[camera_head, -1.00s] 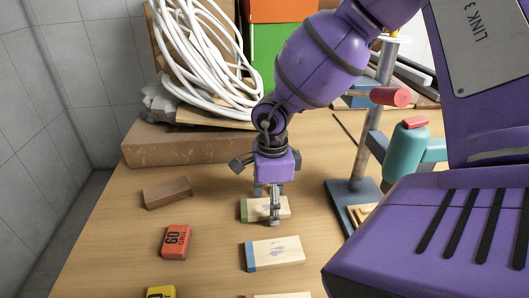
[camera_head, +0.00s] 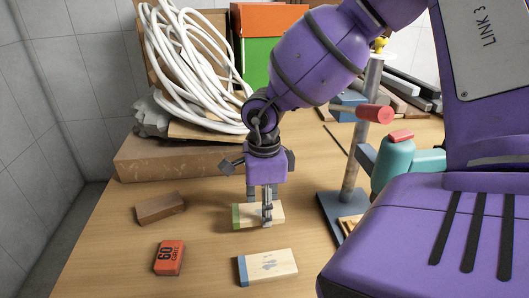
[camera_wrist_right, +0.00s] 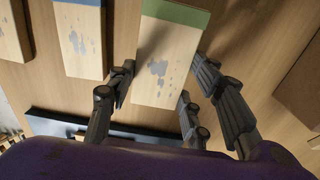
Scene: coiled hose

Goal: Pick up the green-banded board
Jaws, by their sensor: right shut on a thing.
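The green-banded board (camera_head: 271,211) is a pale wood block with a green end band and grey-blue smudges. In the head view it is level, at the middle of the table. My right gripper (camera_head: 267,212) comes down over it and is shut on it, one finger in front of the near side. The right wrist view shows the board (camera_wrist_right: 165,62) between the fingers (camera_wrist_right: 165,95), green end away from the wrist. It looks larger than its neighbours and a little above the table. My left gripper is out of view.
A blue-banded board (camera_head: 268,267) lies just in front. An orange grit block (camera_head: 169,258) and a brown block (camera_head: 160,208) lie to the left. A stand with a blue base (camera_head: 333,208) is close on the right. A long box (camera_head: 180,158) and coiled white hose (camera_head: 190,65) are behind.

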